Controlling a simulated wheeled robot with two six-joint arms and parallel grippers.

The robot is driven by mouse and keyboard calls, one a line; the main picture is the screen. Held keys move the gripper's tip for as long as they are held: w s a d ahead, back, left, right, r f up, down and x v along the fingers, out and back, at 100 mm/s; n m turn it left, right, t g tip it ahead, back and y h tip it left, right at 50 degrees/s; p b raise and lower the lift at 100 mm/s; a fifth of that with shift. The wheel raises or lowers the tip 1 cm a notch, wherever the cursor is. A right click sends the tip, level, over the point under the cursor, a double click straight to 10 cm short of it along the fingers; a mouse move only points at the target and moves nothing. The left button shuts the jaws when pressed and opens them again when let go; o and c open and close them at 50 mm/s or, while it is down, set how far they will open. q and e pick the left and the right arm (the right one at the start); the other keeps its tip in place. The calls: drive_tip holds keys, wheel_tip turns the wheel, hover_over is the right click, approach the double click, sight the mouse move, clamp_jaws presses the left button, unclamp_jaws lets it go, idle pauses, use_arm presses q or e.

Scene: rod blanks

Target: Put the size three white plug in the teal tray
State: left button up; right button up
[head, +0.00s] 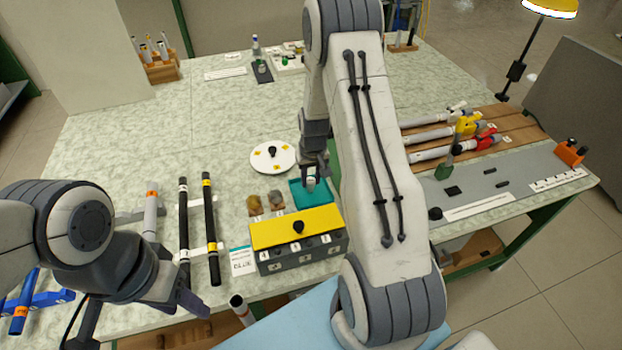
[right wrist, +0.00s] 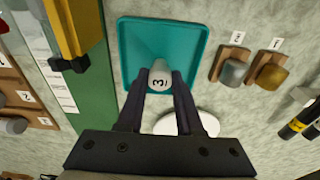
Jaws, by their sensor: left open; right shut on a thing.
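My right gripper (head: 313,172) is shut on a white-grey plug (right wrist: 159,77) marked 3. The plug also shows small between the fingertips in the head view (head: 310,183). The gripper and plug are over the teal tray (head: 299,192). In the right wrist view, the plug lies within the outline of the teal tray (right wrist: 187,28), near one edge. I cannot tell whether it touches the tray floor. My left gripper (head: 138,318) is open and empty at the lower left, far from the tray.
A tan plug (head: 254,204) and a grey plug (head: 275,199) stand on labelled pads left of the tray. A yellow-lidded grey box (head: 298,232) is in front; a white disc (head: 273,157) lies behind. Two black rods (head: 211,230) lie farther left.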

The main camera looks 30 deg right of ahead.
drive_tip(key=shift+f, duration=0.35)
drive_tip(key=shift+f, duration=0.15)
drive_tip(key=o, duration=1)
